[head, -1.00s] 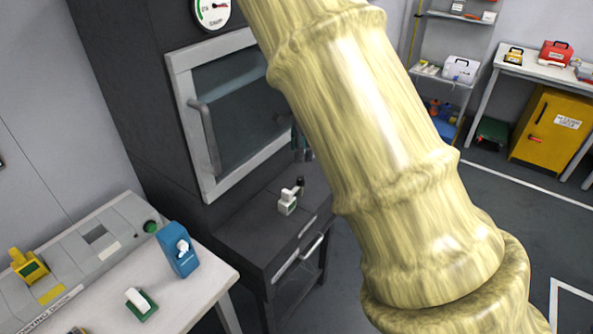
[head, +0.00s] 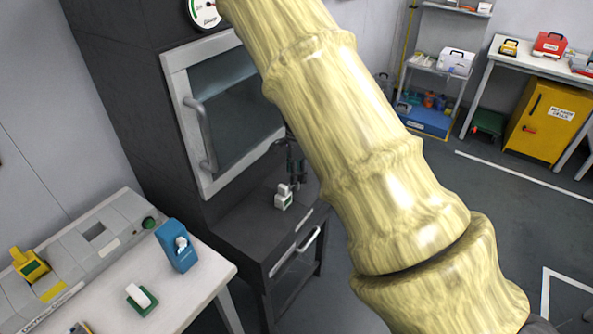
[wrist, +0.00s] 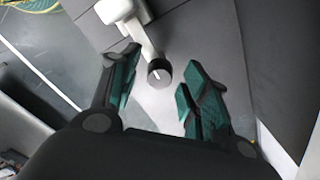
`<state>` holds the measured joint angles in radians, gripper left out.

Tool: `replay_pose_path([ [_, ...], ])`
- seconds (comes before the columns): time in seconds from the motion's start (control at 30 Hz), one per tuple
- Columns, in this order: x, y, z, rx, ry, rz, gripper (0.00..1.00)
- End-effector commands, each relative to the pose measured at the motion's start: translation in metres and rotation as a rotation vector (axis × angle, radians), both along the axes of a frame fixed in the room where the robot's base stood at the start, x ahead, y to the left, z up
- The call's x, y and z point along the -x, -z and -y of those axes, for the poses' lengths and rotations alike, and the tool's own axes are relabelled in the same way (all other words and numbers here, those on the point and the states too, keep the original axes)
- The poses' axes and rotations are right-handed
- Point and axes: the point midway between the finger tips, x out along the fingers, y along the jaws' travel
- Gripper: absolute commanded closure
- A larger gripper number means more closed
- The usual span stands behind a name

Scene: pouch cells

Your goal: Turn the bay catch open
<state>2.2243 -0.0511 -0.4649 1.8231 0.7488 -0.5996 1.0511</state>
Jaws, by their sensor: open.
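A small white catch (head: 283,199) stands on the dark ledge below the glass-fronted chamber. My gripper (wrist: 157,70) is open, with one green-padded finger on each side of the knob. I cannot tell whether either finger touches it. In the head view my gripper (head: 297,180) is small and dark, just above and right of the catch, and the knob is hidden or too small to tell.
The dark chamber has a closed glass door with a grey handle (head: 200,135). A drawer-like front with a handle (head: 294,252) is below the ledge. A white table (head: 205,275) at left holds a blue device (head: 177,246). Floor at right is open.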

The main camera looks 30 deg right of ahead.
Motion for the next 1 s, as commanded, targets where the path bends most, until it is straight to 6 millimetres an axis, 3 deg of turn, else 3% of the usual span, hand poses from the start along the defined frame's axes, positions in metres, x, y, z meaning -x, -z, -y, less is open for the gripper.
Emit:
replay_pose_path([
  [0.17, -0.0001, 0.0001, -0.0001, 0.000, 0.000, 0.000, 0.54],
  [0.43, -0.0003, -0.0001, -0.0001, 0.000, 0.000, 0.000, 0.99],
  [0.77, -0.0005, -0.0009, 0.0001, -0.001, -0.029, 0.001, 1.00],
  [1.0, -0.0004, -0.0017, 0.0003, -0.002, -0.153, 0.001, 1.00],
])
